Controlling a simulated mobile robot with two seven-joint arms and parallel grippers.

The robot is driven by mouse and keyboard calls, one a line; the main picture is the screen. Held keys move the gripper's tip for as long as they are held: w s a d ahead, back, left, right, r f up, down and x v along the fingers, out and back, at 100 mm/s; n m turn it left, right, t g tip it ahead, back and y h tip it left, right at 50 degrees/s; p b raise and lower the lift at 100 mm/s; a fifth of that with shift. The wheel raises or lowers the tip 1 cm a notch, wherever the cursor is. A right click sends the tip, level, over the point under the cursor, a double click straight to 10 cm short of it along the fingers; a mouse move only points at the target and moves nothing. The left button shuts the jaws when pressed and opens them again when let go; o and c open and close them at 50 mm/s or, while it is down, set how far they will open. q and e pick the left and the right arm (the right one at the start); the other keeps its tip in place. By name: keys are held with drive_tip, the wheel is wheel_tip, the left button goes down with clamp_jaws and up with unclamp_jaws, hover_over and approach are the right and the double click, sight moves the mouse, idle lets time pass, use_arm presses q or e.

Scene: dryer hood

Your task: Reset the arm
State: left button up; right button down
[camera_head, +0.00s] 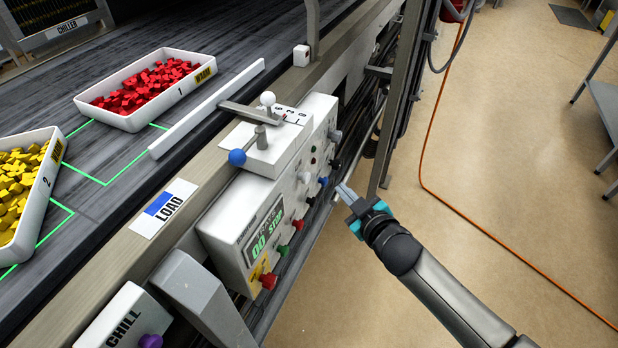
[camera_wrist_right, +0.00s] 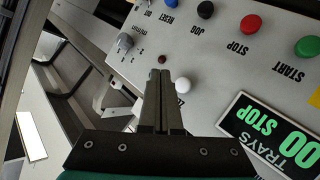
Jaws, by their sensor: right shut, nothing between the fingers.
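My right gripper (camera_head: 346,192) is shut and empty, in front of the control box's button face, at its right side in the head view. In the right wrist view its fingertips (camera_wrist_right: 160,76) point at the panel, left of a white button (camera_wrist_right: 182,85); I cannot tell whether they touch. A blue button (camera_wrist_right: 172,3) labelled RESET is at the top of that view. The control box (camera_head: 225,225) carries a lever with a blue ball (camera_head: 237,157), a post with a white ball (camera_head: 267,98) and a flat grey arm (camera_head: 250,112). My left gripper is not in view.
The wrist view also shows a black button (camera_wrist_right: 205,9), a red STOP button (camera_wrist_right: 253,23), a green START button (camera_wrist_right: 307,46) and a grey knob (camera_wrist_right: 125,42). Trays of red pieces (camera_head: 130,122) and yellow pieces (camera_head: 40,205) sit on the belt.

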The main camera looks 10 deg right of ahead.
idle(0.3)
